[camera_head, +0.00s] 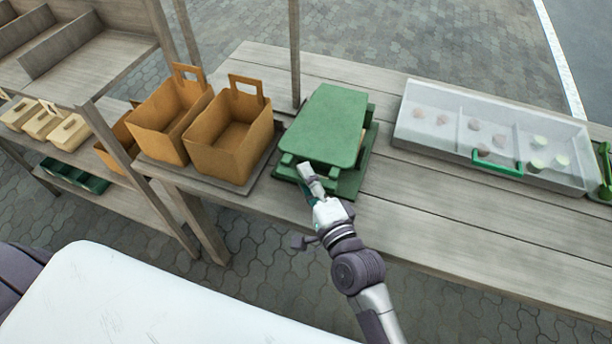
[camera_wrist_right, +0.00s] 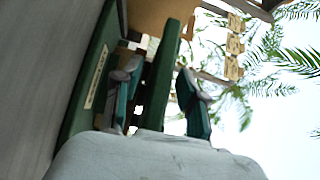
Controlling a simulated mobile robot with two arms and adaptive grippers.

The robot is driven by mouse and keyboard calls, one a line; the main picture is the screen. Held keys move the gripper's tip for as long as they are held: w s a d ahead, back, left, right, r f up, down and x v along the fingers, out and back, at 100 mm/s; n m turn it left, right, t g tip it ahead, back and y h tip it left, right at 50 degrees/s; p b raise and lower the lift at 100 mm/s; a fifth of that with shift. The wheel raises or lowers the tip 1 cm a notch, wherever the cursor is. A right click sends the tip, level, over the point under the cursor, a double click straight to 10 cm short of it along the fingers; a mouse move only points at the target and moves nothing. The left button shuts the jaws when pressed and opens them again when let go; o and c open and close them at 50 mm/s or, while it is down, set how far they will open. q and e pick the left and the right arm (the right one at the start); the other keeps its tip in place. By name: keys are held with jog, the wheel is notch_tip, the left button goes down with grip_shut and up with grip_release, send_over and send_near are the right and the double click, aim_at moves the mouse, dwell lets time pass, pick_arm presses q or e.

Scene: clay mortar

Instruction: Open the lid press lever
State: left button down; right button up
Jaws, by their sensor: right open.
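The green lid press (camera_head: 327,125) stands on the wooden table, with a flat upper plate above a wider green base. In the wrist view, its green plate (camera_wrist_right: 162,75) and base (camera_wrist_right: 92,75) show edge-on. My right gripper (camera_head: 311,180) is at the front edge of the press, low beside the upper plate. In the wrist view, the right gripper (camera_wrist_right: 160,95) is open, with a finger on each side of the green plate's edge. I cannot tell whether either finger touches it. A separate lever cannot be made out clearly. My left gripper is not in view.
Two brown carriers (camera_head: 232,135) stand close to the left of the press. A clear-lidded case (camera_head: 490,135) with a green handle lies to the right. A wooden post (camera_head: 295,55) rises behind the press. The table's front right (camera_head: 470,240) is clear.

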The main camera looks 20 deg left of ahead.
jog(key=shift+w+a, duration=0.2)
jog(key=shift+w, duration=0.05)
grip_shut()
dwell(0.3)
